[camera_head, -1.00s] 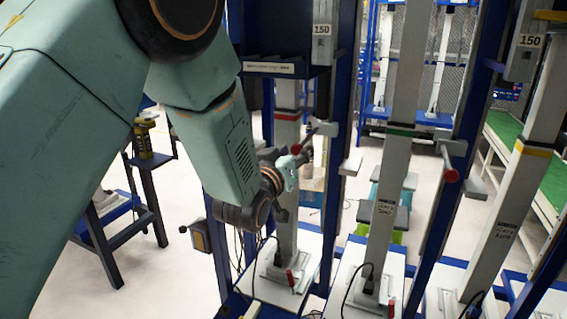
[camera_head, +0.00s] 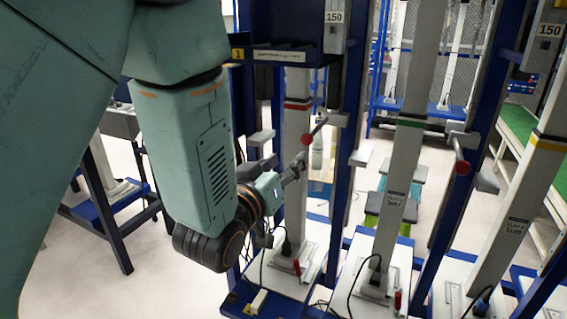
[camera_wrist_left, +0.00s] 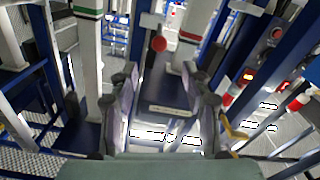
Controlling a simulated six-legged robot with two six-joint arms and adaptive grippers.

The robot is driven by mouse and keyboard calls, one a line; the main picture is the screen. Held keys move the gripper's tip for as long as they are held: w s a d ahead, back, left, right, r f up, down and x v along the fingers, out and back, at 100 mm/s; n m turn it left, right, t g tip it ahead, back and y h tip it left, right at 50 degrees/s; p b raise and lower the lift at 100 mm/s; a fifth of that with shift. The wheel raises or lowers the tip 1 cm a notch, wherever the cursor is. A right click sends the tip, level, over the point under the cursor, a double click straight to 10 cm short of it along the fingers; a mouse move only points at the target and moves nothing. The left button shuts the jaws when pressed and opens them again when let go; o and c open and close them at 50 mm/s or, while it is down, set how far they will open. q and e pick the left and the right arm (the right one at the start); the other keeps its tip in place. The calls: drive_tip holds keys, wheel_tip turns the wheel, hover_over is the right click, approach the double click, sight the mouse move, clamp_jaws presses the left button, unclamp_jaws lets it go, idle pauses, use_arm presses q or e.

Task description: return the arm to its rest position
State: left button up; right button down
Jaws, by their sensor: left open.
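My left arm comes in from the left in the head view and bends down at the elbow. Its left gripper (camera_head: 292,172) points right, in front of or beside the white column with a red band (camera_head: 297,104); I cannot tell if they touch. In the left wrist view the two dark fingers (camera_wrist_left: 165,92) stand apart with nothing between them. A column with a red band shows beyond them. My right gripper is in neither view.
A blue frame post (camera_head: 352,120) and a dark blue shelf (camera_head: 277,55) stand close by the arm. A red-tipped handle (camera_head: 314,131) sticks out near the gripper. More white columns (camera_head: 398,170) stand to the right. Open floor (camera_head: 95,275) lies at the lower left.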

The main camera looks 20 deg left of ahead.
use_arm(q)
drive_tip(key=s+a+f+m+g, duration=0.1)
drive_tip(key=s+f+g, duration=0.25)
drive_tip(key=f, duration=0.45)
drive_tip(key=s+a+f+g+y, duration=0.1)
drive_tip(key=s+f+g, duration=0.25)
drive_tip(key=f, duration=0.35)
drive_tip(key=s+a+f+m+g, duration=0.1)
drive_tip(key=s+f+g, duration=0.25)
drive_tip(key=f, duration=0.45)
drive_tip(key=s+f+g, duration=0.3)
drive_tip(key=s+f, duration=0.5)
drive_tip(key=s, duration=0.4)
drive_tip(key=s+f+g, duration=0.4)
drive_tip(key=s+f, duration=0.3)
drive_tip(key=s, duration=0.6)
drive_tip(key=shift+s+a+f, duration=0.3)
drive_tip(key=shift+f, duration=0.1)
drive_tip(key=shift+g, duration=0.25)
